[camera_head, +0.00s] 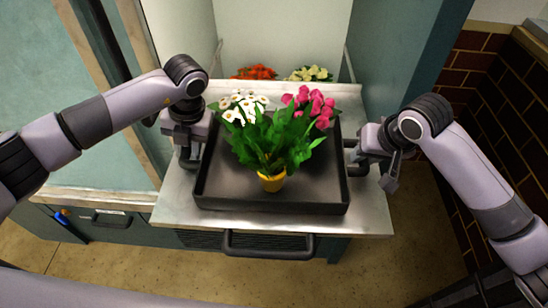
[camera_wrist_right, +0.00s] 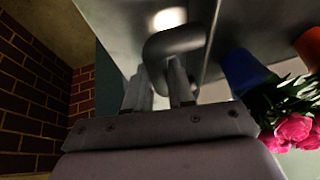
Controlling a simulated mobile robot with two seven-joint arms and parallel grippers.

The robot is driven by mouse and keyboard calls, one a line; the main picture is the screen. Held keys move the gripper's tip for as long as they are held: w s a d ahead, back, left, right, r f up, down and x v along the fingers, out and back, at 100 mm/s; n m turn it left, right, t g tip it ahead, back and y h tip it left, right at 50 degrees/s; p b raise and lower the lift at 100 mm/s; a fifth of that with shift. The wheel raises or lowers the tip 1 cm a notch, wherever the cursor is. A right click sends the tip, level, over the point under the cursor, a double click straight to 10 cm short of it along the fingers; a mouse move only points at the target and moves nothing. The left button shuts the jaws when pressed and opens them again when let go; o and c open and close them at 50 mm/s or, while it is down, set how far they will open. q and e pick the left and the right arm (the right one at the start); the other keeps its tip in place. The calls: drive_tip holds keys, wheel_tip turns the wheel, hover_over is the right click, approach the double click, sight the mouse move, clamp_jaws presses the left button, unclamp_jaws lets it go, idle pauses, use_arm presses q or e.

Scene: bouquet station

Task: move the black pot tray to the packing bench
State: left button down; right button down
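The black pot tray (camera_head: 272,206) is a shallow dark tray on a metal-topped counter in the head view. It holds leafy plants with white flowers (camera_head: 245,105) and pink flowers (camera_head: 308,104). A yellow pot (camera_head: 271,182) shows at the front. My left gripper (camera_head: 190,160) is at the tray's left side handle, and my right gripper (camera_head: 358,158) is at its right side handle. In the right wrist view the right gripper's fingers (camera_wrist_right: 162,90) reach a dark rounded handle (camera_wrist_right: 174,42). The packing bench is not identifiable.
The metal counter (camera_head: 175,207) has a dark bar handle (camera_head: 268,254) along its front. Red flowers (camera_head: 255,72) and cream flowers (camera_head: 309,73) stand behind the tray. A brick wall (camera_head: 490,120) is at right. A blue pot (camera_wrist_right: 245,70) shows in the wrist view. Open floor lies in front.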

use_arm(q)
drive_tip(key=shift+w+r, duration=0.1)
drive_tip(key=shift+r, duration=0.15)
use_arm(e)
drive_tip(key=shift+w+r, duration=0.1)
drive_tip(key=shift+r, duration=0.2)
